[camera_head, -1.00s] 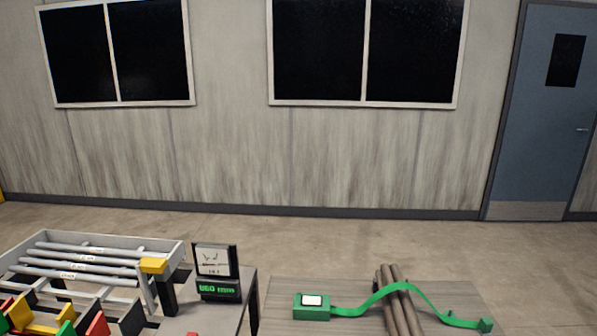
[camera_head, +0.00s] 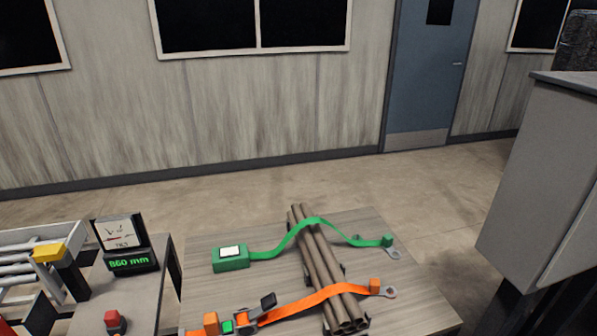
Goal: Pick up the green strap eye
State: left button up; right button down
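The green strap (camera_head: 318,222) runs from a green box with a white display (camera_head: 231,257) over a bundle of brown pipes (camera_head: 323,265) on a wooden table. At its right end is a green end block (camera_head: 387,240) with a small grey metal eye (camera_head: 393,253), lying near the table's back right. The eye is small, and its exact contact with the table is hard to tell. Neither of my grippers shows in the head view.
An orange strap (camera_head: 318,297) crosses the pipes nearer to me and ends in a grey eye (camera_head: 391,292). A gauge with a green readout (camera_head: 125,243) and a red button (camera_head: 114,321) are at the left. A large grey cabinet (camera_head: 550,185) stands at the right.

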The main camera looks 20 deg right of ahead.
aim_at(387, 239)
jog(key=z, duration=1.2)
